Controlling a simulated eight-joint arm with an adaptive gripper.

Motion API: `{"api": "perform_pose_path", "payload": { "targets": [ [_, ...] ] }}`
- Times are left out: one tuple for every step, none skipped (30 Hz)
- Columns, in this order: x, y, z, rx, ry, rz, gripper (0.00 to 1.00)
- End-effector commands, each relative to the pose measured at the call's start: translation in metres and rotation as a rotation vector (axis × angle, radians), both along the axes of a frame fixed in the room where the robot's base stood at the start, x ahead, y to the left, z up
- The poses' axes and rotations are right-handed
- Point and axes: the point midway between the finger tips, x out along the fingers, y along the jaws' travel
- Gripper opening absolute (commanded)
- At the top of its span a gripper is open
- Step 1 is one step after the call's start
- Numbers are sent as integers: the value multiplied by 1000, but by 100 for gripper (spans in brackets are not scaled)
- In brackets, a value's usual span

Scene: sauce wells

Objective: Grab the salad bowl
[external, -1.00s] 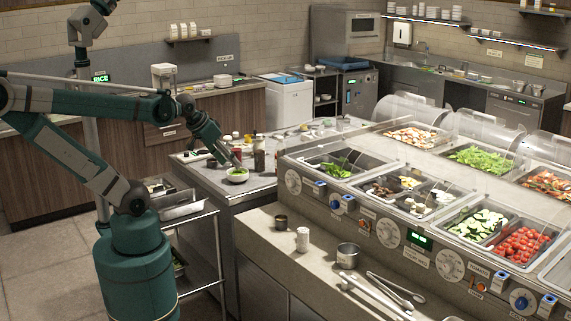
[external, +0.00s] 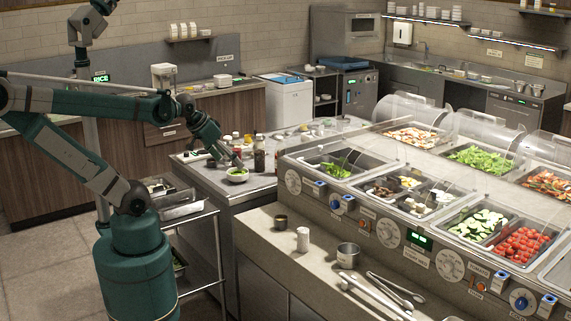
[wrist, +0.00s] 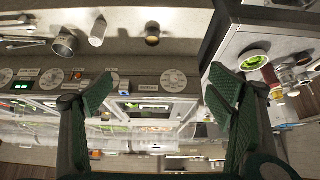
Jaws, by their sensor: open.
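The salad bowl (external: 238,175) is a small white bowl with green leaves in it. It stands upright near the front edge of the steel counter (external: 262,189). In the wrist view the bowl (wrist: 253,60) is at the upper right, outside the space between the fingers. My gripper (external: 230,160) is just above and behind the bowl in the external view; I cannot tell whether it touches it. In the wrist view my gripper (wrist: 156,92) has its two green fingers wide apart with nothing held between them.
Sauce bottles (external: 259,153) stand close to the bowl on its right. The salad bar (external: 330,211) with food pans rises farther right. A metal pot (external: 348,255), a white shaker (external: 303,239) and tongs (external: 396,290) lie on the front ledge. A wire cart (external: 184,211) stands at the counter's left.

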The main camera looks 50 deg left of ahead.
Motion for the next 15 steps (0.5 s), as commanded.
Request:
{"api": "perform_pose_path", "payload": {
  "targets": [
    [0,0,0,0,0,0,82],
    [0,0,0,1,0,-1,82],
    [0,0,0,2,1,-1,82],
    [1,1,1,3,1,-3,82],
    [1,1,1,5,2,-5,82],
    [2,2,1,8,4,-8,82],
    [3,2,2,12,6,-11,82],
    [5,3,2,16,8,-16,82],
    [7,5,4,24,11,-23,82],
    [9,6,4,30,14,-29,82],
    [11,7,5,37,18,-36,82],
    [14,9,6,48,23,-48,82],
    [16,11,7,58,28,-58,82],
    [19,12,9,67,34,-69,82],
    [23,15,10,81,41,-84,82]
  ]
}}
